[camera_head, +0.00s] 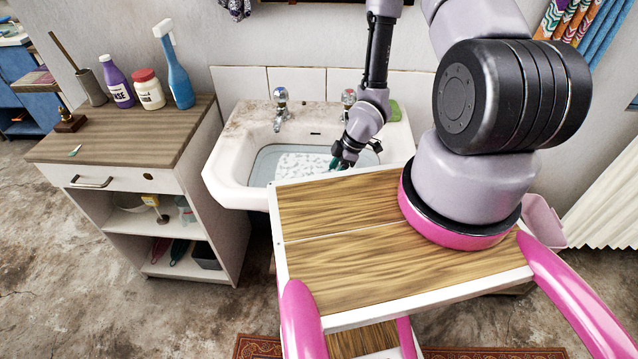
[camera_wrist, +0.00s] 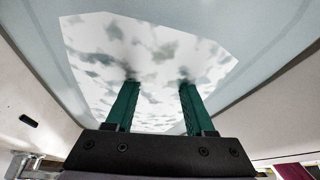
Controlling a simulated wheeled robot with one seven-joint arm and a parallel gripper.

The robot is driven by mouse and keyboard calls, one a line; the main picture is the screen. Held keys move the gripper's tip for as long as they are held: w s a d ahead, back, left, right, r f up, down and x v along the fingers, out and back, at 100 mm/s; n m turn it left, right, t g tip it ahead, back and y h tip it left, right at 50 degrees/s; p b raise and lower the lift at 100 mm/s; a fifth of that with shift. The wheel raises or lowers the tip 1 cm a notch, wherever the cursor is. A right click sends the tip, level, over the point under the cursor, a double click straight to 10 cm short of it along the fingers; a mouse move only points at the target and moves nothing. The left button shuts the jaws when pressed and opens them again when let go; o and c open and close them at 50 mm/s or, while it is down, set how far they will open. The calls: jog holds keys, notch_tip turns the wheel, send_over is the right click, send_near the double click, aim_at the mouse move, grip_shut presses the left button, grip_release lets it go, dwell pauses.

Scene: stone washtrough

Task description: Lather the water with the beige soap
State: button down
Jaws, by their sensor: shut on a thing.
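The white sink (camera_head: 228,180) stands against the wall and holds water with white foam (camera_head: 305,165) on it. My gripper (camera_head: 338,163) reaches down into the right part of the basin. In the wrist view my gripper's green fingers (camera_wrist: 158,80) stand a little apart, with their tips dipping into the foamy water (camera_wrist: 110,50). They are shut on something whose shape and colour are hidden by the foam. The beige soap shows nowhere in the open, which fits it being between the fingertips.
A green block (camera_head: 395,111) lies on the sink's right back ledge, beside a tap (camera_head: 348,98). Another tap (camera_head: 281,105) stands at the back left. The cabinet (camera_head: 130,140) on the left carries a blue spray bottle (camera_head: 180,82), a white jar (camera_head: 149,92) and a purple bottle (camera_head: 120,90).

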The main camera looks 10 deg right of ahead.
jog(key=a, duration=0.2)
jog(key=w+a, duration=0.1)
jog(key=a, duration=0.2)
jog(key=shift+w+a, duration=0.35)
notch_tip(320, 180, up, 13)
dwell(1.2)
dwell(1.4)
